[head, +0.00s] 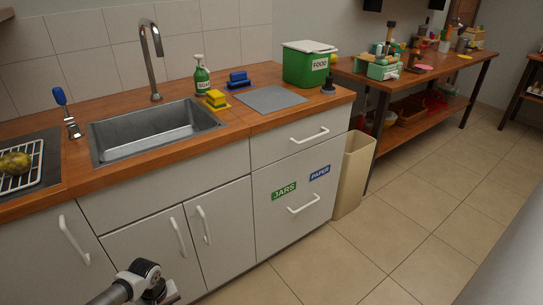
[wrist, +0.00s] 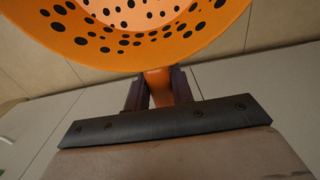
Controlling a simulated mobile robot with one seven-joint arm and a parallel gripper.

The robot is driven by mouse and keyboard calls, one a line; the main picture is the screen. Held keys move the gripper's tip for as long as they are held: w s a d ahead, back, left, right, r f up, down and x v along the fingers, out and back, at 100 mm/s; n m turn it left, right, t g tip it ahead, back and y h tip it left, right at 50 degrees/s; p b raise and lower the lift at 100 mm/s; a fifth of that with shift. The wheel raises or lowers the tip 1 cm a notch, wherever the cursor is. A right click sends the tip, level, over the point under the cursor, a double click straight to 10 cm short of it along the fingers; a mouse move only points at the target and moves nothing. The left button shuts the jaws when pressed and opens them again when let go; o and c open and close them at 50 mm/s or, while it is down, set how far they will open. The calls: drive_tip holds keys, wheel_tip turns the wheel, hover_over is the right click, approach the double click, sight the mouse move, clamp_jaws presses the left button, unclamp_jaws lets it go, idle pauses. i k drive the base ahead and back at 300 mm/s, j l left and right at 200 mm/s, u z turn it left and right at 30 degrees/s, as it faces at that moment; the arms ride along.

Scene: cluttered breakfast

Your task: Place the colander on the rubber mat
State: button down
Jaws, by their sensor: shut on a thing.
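An orange colander (wrist: 205,52) with dark round holes fills the top of the wrist view. It is cut off by the upper edge. My gripper (wrist: 158,90) is shut on the colander's short orange handle, which shows between the two dark fingers. In the head view only part of my arm shows at the bottom; the colander is not visible there. A flat grey mat (head: 271,99), which looks like the rubber mat, lies bare on the wooden counter right of the sink.
A sink (head: 155,132) with a tall tap lies left of the mat. A beige bin (head: 353,175) stands beside the cabinet.

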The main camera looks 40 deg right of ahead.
sight(277, 101)
drive_tip(key=k+l, duration=0.1)
drive_tip(key=l, duration=1.15)
drive_tip(key=k+l, duration=0.15)
drive_tip(key=l, duration=0.5)
drive_tip(key=z, duration=0.05)
